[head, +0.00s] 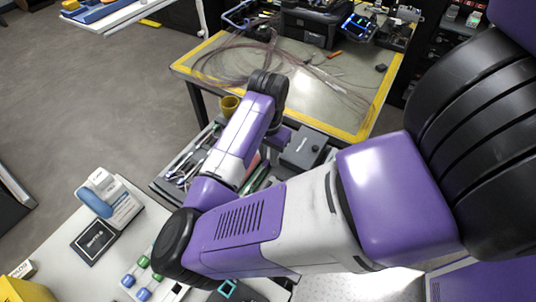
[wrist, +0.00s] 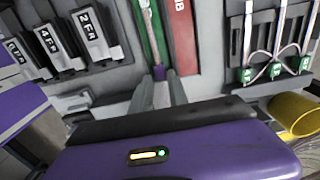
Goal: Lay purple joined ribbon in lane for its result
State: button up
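In the wrist view, the two grey fingers of my gripper (wrist: 160,82) point at the near end of a green lane (wrist: 155,35). The fingers stand apart, with a small purple piece (wrist: 158,73) between their tips. It may be part of the purple ribbon, but I cannot tell whether the fingers press on it. A pale strip (wrist: 146,15) runs along the green lane. A red lane (wrist: 183,40) with white lettering lies just to its right. In the head view my arm hides the fingertips and most of the lanes.
Black labelled blocks (wrist: 88,32) stand left of the lanes; green-tagged white loops (wrist: 275,60) hang right. A yellow cup (wrist: 295,113) is near the right edge. The head view shows a grey box (head: 304,148), tools (head: 187,165) and a yellow-edged table (head: 340,105) with loose fibres.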

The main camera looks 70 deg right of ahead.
jog(key=shift+w+f, duration=0.2)
jog(key=shift+f, duration=0.05)
notch_tip(320, 180, up, 8)
jog(key=shift+s+r, duration=0.15)
dwell(0.4)
dwell(0.6)
